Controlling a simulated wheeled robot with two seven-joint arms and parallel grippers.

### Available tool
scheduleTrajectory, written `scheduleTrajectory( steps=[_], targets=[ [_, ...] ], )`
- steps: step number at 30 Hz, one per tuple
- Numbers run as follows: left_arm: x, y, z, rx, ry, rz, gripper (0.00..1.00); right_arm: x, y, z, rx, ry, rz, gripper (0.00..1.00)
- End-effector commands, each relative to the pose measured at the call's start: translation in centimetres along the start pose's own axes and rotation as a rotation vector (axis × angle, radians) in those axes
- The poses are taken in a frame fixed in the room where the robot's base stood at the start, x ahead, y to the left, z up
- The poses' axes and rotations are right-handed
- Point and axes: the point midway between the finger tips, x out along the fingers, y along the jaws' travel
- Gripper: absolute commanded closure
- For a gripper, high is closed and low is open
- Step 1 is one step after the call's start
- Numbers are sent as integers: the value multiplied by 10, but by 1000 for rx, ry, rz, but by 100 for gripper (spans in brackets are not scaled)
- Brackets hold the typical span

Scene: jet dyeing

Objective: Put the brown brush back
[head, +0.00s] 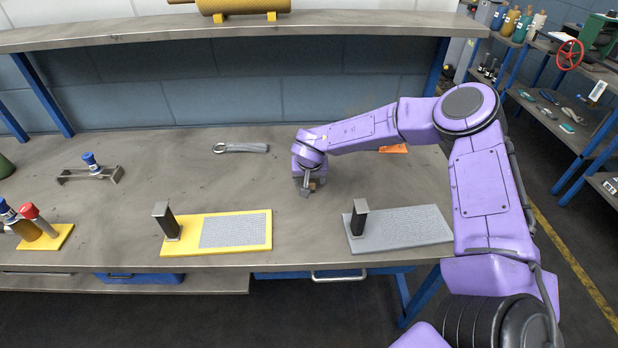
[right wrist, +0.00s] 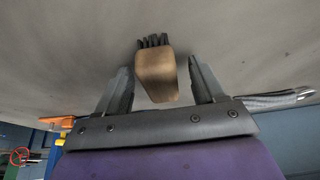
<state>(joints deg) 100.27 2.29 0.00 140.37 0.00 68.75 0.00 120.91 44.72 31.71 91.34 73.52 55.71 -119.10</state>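The brown brush (right wrist: 156,78), a brown block with dark bristles at its far end, shows in the right wrist view between the two fingers of my right gripper (right wrist: 160,88). A gap shows on each side of it, so the fingers are open around it and not closed on it. In the head view my right gripper (head: 308,191) points down low over the middle of the workbench (head: 200,165); the brush is mostly hidden there by the gripper. I cannot tell whether the brush touches the bench. My left gripper is not in view.
A yellow board (head: 185,248) and a grey board (head: 405,238), each with a dark upright post, lie along the front edge. A grey tool (head: 240,148) lies behind, an orange item (head: 394,149) behind the arm. A small rack (head: 105,174) stands left. A shelf (head: 330,22) overhangs the back.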

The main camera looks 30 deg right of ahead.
Motion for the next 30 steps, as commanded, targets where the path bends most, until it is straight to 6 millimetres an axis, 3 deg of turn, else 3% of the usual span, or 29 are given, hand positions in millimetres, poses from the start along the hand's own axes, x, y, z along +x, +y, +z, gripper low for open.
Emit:
scheduleTrajectory(
  steps=[10, 21, 25, 30],
  targets=[
    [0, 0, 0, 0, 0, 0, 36, -9, 0, -2, 1, 1, -1, 32],
    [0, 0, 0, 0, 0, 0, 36, -98, 0, -2, 0, 2, -3, 32],
    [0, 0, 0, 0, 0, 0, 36, -116, 0, -1, 1, 0, -1, 32],
    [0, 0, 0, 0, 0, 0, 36, -124, 0, -1, 0, -1, 0, 32]
  ],
)
